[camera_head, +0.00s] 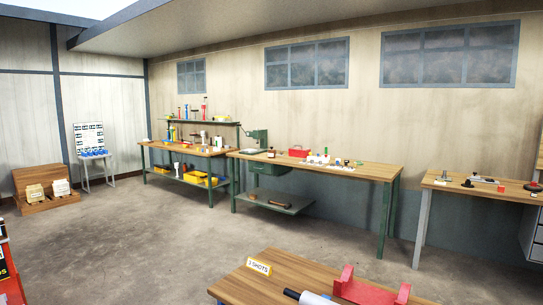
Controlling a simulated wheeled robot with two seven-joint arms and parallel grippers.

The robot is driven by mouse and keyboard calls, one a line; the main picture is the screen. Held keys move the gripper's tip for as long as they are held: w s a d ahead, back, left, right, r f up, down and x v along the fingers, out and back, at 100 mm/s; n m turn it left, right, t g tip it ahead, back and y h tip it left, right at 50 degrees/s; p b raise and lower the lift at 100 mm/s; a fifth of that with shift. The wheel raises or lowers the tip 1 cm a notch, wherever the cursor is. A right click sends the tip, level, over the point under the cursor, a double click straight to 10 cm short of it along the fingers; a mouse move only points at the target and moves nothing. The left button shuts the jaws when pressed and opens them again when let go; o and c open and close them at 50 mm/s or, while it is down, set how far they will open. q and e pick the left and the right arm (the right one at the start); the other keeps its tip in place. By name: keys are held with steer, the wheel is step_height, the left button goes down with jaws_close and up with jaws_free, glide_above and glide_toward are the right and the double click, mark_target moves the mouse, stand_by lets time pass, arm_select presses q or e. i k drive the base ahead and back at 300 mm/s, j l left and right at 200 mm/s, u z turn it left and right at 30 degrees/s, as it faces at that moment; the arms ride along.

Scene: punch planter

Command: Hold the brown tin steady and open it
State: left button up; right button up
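I cannot make out a brown tin anywhere in the head view. Several small items stand on the far benches, but they are too small to tell apart. Neither of my grippers shows in this view, so where they are relative to the tin is hidden.
A wooden table (240,286) is close at the bottom, with a "3 SHOTS" sign (258,266), a red holder (362,290) and a dark-and-white cylinder (308,297). A long green-legged bench (370,170) lines the back wall; another bench (450,184) stands right. The middle floor (170,240) is clear.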

mark_target(272, 154)
steer(key=i+j+u, duration=0.4)
steer(key=i+u, duration=0.85)
steer(key=i, duration=0.2)
steer(key=i+l+u, duration=0.15)
steer(key=i+u, duration=0.3)
steer(key=i+z, duration=0.15)
steer(key=i, duration=0.45)
steer(key=i+j+z, duration=0.15)
steer(key=i, duration=0.45)
steer(key=i+j+z, duration=0.1)
steer(key=i+j, duration=0.15)
steer(key=i, duration=0.4)
steer(key=i+l+z, duration=0.4)
steer(key=i+z, duration=0.35)
steer(key=i, duration=0.25)
steer(key=i+z, duration=0.4)
steer(key=i, duration=0.15)
steer(key=i+j+z, duration=0.2)
steer(key=i+z, duration=0.15)
steer(key=i, duration=0.15)
